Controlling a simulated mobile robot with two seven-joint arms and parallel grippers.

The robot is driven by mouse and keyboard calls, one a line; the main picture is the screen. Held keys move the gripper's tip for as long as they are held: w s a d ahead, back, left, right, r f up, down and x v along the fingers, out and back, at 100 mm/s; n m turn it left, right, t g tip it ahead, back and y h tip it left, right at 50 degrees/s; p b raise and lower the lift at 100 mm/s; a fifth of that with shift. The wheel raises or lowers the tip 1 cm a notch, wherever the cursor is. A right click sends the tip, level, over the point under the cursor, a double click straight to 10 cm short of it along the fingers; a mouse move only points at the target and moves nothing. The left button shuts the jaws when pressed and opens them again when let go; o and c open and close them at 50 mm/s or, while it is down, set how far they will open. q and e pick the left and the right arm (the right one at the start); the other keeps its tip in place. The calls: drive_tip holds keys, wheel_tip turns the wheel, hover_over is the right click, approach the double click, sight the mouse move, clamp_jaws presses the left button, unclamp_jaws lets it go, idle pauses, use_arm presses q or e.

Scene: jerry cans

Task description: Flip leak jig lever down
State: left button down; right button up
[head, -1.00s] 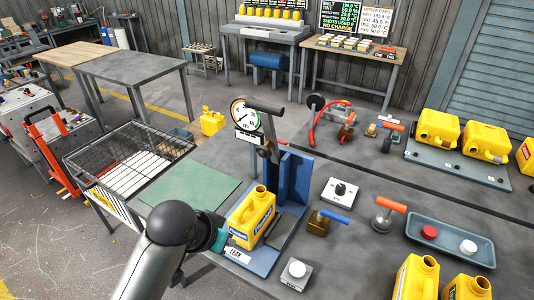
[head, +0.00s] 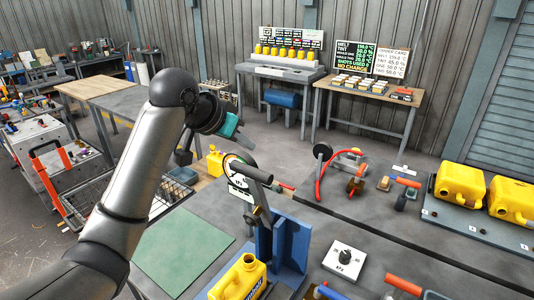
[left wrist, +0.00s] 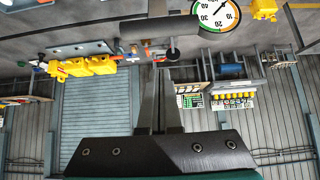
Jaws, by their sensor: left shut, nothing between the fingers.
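The leak jig has a blue upright (head: 285,240) at the front of the bench. Its lever (head: 250,172) stands raised, with a grey crossbar handle at the top. The round dial gauge is mostly hidden behind the lever and gripper in the head view, but shows at the top of the left wrist view (left wrist: 215,14). A yellow jerry can (head: 238,280) stands in the jig, cut off by the lower edge. My left gripper (head: 246,142) is shut and empty, above and behind the lever handle; its fingers also show in the left wrist view (left wrist: 158,70). My right gripper is out of view.
A green mat (head: 185,250) lies left of the jig. A white block with a black knob (head: 344,258) is to its right. A red hose (head: 323,185) and small fittings lie behind. Yellow cans (head: 463,185) rest on a grey plate at right. A wire basket (head: 85,195) is partly behind my arm.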

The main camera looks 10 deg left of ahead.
use_arm(q)
drive_tip(key=x, duration=0.2)
drive_tip(key=p+x, duration=0.1)
drive_tip(key=x, duration=0.2)
drive_tip(key=s+f+p+x, duration=0.1)
drive_tip(key=x, duration=0.1)
drive_tip(key=shift+w+a+f, duration=0.15)
drive_tip(key=shift+w+f, duration=0.1)
drive_tip(key=shift+f, duration=0.05)
drive_tip(key=shift+s+a+f+p, duration=0.2)
drive_tip(key=shift+s+p, duration=0.2)
drive_tip(key=shift+s, duration=0.15)
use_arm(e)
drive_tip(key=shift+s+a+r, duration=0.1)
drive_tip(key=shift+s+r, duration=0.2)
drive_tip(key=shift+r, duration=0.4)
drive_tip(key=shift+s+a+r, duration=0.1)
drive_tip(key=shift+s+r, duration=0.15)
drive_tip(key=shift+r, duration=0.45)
use_arm(q)
drive_tip(key=shift+r, duration=0.1)
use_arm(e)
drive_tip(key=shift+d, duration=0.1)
